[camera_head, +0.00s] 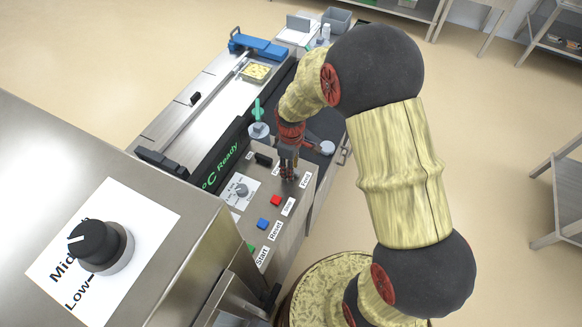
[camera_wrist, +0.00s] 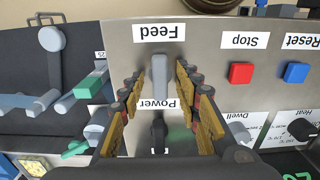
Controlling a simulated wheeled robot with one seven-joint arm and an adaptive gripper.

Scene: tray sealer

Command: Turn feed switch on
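The feed switch (camera_wrist: 159,76) is a grey lever below the upside-down "Feed" label (camera_wrist: 159,32) in the wrist view. My gripper (camera_wrist: 158,85) is open, its yellow-padded fingers on the left and right of the lever with gaps on both sides. In the head view my gripper (camera_head: 288,172) points down over the control panel beside the "Feed" label (camera_head: 305,181) and hides the lever. A dark power switch (camera_wrist: 159,132) sits nearer the wrist, between the fingers' bases; it also shows in the head view (camera_head: 263,159).
A red stop button (camera_wrist: 241,73) and a blue reset button (camera_wrist: 295,73) sit right of the fingers in the wrist view. A dwell knob (camera_head: 241,190) is on the same panel. Green-handled levers (camera_wrist: 91,83) stand to the left.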

